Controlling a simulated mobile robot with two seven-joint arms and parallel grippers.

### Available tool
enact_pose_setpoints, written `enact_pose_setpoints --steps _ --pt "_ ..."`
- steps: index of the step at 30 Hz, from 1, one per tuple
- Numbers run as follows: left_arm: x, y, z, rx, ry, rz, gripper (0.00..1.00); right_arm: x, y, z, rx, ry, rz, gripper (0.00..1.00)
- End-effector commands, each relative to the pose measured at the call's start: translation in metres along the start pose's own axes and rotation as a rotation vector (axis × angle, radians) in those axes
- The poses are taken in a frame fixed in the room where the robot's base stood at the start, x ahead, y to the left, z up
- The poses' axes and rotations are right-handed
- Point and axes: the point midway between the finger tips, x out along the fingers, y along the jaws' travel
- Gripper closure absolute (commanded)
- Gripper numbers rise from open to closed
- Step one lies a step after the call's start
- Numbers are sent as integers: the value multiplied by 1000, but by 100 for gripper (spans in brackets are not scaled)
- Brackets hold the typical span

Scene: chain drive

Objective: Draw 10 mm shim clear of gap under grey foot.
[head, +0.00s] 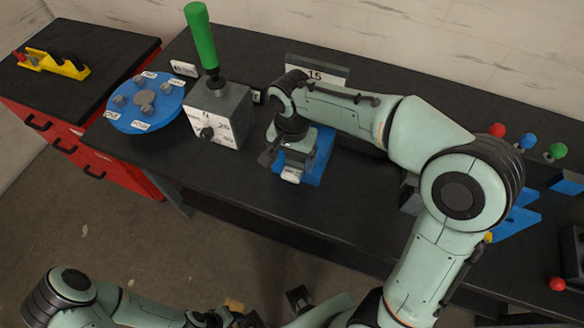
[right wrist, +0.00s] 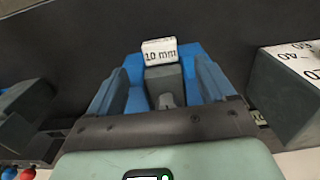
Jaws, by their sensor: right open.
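The shim shows by its white tag (right wrist: 160,52), marked 10 mm, at the near edge of a blue base; the tag also shows in the head view (head: 291,175). A grey block (right wrist: 163,78) lies right behind the tag; I cannot tell where shim and grey foot divide. The blue base (head: 319,165) sits on the dark bench. My right gripper (right wrist: 160,85) is open above it, one finger on each side of the grey block, with nothing held. In the head view my right wrist hides the foot and gap.
A grey box (head: 218,115) with a dial and green-handled lever stands left of the base. Further left is a blue disc (head: 145,103) with knobs. A sign marked 15 (head: 318,72) stands behind. The bench front before the tag is clear.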

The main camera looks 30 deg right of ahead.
Motion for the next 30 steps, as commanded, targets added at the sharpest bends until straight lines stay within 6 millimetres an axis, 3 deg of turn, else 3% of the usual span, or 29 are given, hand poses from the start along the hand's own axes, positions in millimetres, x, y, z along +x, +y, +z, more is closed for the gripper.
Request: enact_pose_setpoints --steps 3,9,22,23,29,30 --pt "4 -2 1 0 -2 0 57 24 1 0 0 -2 5 17" --pt "7 -3 1 -1 -3 -1 57 49 0 0 0 -1 3 17" --pt "8 -3 2 -1 -3 -1 57 57 0 0 0 1 0 17" --pt "8 -3 2 -1 -3 -1 57 57 0 0 0 1 0 24" --pt "8 -3 2 -1 -3 -1 57 57 0 0 0 1 0 89" --pt "8 -3 2 -1 -3 -1 57 57 0 0 0 1 0 94"
